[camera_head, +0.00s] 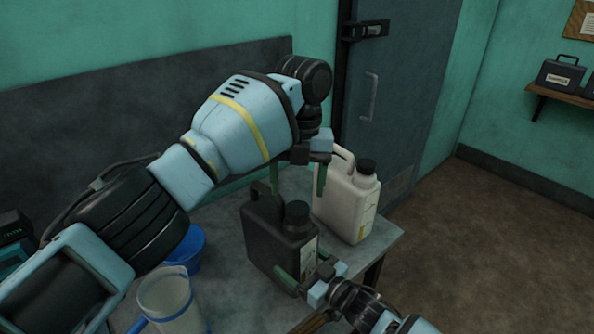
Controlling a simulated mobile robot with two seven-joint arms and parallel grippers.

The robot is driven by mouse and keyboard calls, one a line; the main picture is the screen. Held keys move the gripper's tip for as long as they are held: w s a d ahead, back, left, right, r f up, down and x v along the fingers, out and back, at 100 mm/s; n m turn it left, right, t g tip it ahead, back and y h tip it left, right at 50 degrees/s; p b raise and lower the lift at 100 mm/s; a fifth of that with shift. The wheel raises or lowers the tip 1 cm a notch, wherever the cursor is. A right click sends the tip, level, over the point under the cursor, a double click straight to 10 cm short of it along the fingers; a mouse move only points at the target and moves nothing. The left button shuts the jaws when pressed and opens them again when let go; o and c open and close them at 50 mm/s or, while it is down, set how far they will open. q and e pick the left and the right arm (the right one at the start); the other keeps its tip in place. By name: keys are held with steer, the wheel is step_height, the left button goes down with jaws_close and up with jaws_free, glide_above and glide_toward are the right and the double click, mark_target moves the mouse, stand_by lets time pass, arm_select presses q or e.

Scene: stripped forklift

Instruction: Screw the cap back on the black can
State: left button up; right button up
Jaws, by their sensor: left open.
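The black can (270,244) stands upright on the grey table, with a pale label on its right side. A dark round cap (297,213) sits at the top of its neck; how tightly it is seated I cannot tell. My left gripper (298,188) points down just above the cap, its green fingers apart and nothing between them. My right gripper (298,265) is low at the can's near right corner, one finger in front of the can and the other by the label. Whether it grips the can is unclear.
A white can (345,205) with a black cap (366,166) stands close behind, to the right. A blue bucket (188,250) and a clear jug (168,300) are at the left. The table (385,240) ends just right of the cans. A metal door (390,90) is behind.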

arm_select(q)
steer(key=n, duration=0.4)
steer(key=shift+r+n, duration=0.15)
steer(key=shift+n, duration=0.15)
steer(key=n, duration=0.4)
steer(key=shift+r, duration=0.15)
steer(key=n, duration=0.4)
steer(key=shift+r+n, duration=0.2)
steer(key=shift+n, duration=0.2)
steer(key=n, duration=0.4)
steer(key=shift+r, duration=0.2)
steer(key=n, duration=0.4)
steer(key=shift+r+n+t, duration=0.15)
steer(key=shift+n+t, duration=0.15)
steer(key=shift+n, duration=0.1)
steer(key=n, duration=0.4)
steer(key=shift+r+h, duration=0.15)
steer(key=shift+h, duration=0.15)
steer(key=n, duration=0.4)
steer(key=shift+r+n, duration=0.15)
steer(key=shift+n, duration=0.25)
steer(key=n, duration=0.4)
steer(key=shift+s+r, duration=0.1)
steer(key=shift+r, duration=0.05)
